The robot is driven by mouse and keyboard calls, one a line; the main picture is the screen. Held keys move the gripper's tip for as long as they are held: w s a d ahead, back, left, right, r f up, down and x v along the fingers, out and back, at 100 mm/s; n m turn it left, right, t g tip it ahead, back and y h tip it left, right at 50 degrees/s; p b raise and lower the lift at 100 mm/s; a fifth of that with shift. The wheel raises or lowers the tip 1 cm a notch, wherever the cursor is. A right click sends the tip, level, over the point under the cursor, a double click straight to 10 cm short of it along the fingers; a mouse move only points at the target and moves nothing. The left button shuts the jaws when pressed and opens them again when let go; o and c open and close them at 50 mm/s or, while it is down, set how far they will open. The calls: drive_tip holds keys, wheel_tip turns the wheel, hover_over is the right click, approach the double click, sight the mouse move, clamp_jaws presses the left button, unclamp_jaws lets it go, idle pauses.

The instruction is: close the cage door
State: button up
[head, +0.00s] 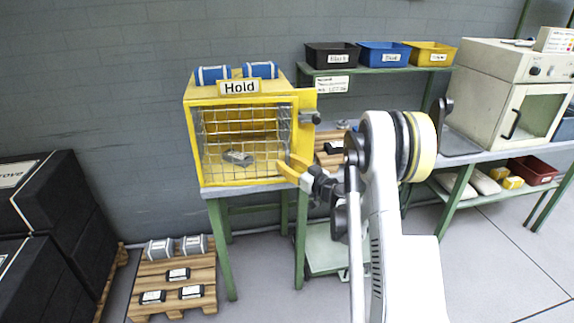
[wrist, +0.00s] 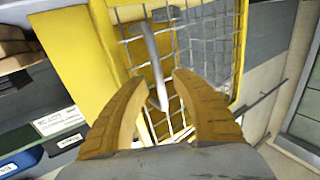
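The yellow cage (head: 188,120) with a "Hold" sign stands on a green-legged table. Its wire-mesh door (head: 225,125) is across the front and also shows in the wrist view (wrist: 205,45). I cannot tell whether it is fully shut or slightly ajar. A grey bar handle (wrist: 155,65) runs along the mesh near one side. My gripper (head: 288,167) is at the lower right of the door. In the wrist view my gripper (wrist: 160,80) is open and empty, its fingers spread, with the bar beyond and between them. Contact with the door is unclear.
A dark latch (head: 310,117) sits on the yellow panel right of the mesh. A grey part (head: 238,158) lies inside the cage. Blue-and-white parts (head: 212,75) rest on top. A shelf with bins (head: 383,54) and a machine (head: 500,95) stand to the right.

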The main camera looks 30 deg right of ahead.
clamp_jaws()
drive_tip(key=shift+w+d+n+g+y, duration=0.1)
drive_tip(key=shift+w+d+n+y, duration=0.2)
drive_tip(key=shift+w, duration=0.3)
drive_tip(key=shift+w+d+n+g+y, duration=0.15)
drive_tip(key=shift+w+d+y, duration=0.15)
drive_tip(key=shift+w, duration=0.3)
drive_tip(key=shift+w+d+n+g+y, duration=0.1)
drive_tip(key=shift+w+d+n+y, duration=0.15)
drive_tip(key=shift+w+y, duration=0.25)
drive_tip(key=shift+w, duration=0.1)
unclamp_jaws()
drive_tip(key=shift+d, duration=0.25)
drive_tip(key=shift+a, duration=0.1)
